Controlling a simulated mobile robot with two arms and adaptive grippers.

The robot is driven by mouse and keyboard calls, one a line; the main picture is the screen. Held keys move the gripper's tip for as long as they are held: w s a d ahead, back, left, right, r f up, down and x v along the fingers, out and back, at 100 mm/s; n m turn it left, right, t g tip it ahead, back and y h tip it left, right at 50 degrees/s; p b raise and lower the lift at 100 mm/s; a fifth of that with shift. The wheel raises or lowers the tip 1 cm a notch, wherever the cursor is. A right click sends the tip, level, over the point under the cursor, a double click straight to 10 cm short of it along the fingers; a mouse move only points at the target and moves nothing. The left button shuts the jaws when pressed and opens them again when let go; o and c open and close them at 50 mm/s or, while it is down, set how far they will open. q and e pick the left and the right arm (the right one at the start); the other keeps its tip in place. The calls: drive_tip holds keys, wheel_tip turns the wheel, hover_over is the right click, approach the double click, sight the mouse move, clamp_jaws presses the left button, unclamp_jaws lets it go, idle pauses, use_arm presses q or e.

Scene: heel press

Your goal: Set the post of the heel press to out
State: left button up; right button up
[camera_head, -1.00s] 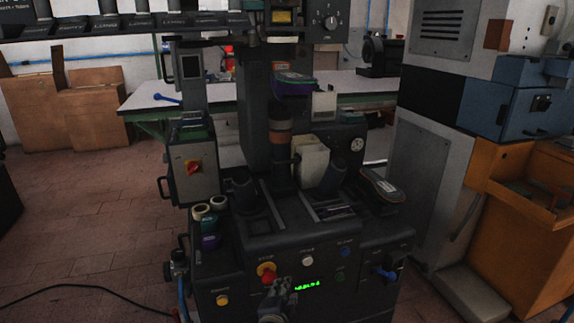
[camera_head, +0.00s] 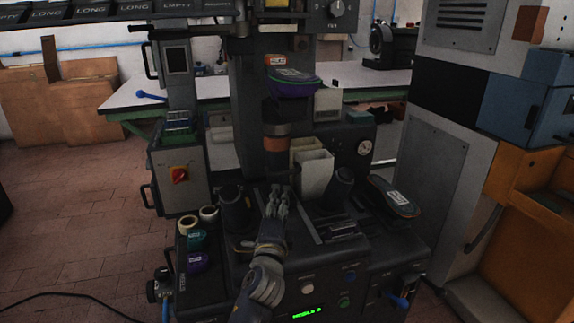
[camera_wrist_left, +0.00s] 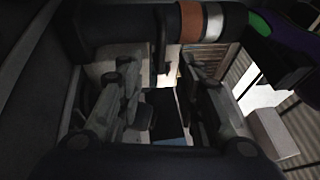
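The heel press stands in the middle of the head view. Its dark upright post (camera_head: 277,158) carries a copper-orange band and has a purple and green piece (camera_head: 290,84) above it. In the left wrist view the banded post (camera_wrist_left: 190,22) lies across the top, beyond the fingertips. My left gripper (camera_head: 277,198) is in front of the post's lower part, over the press deck, and hides some of it. The wrist view shows its two fingers (camera_wrist_left: 158,68) apart with nothing clearly between them; contact with the post cannot be told. My right gripper is not in view.
Two dark cups (camera_head: 236,208) and (camera_head: 338,188) flank the gripper. A cream box (camera_head: 314,172) stands behind it. A shoe-shaped piece (camera_head: 392,196) lies at right. Tape rolls (camera_head: 208,214) sit at left. The lower panel has buttons, a green display (camera_head: 307,312) and a blue-handled lever (camera_head: 399,302).

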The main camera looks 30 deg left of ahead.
sight(285, 173)
use_arm(q)
drive_tip(key=shift+x, duration=5.6)
drive_tip(key=shift+r, duration=0.1)
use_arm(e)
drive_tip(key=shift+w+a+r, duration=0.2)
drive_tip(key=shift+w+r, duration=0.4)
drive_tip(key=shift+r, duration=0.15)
use_arm(q)
clamp_jaws()
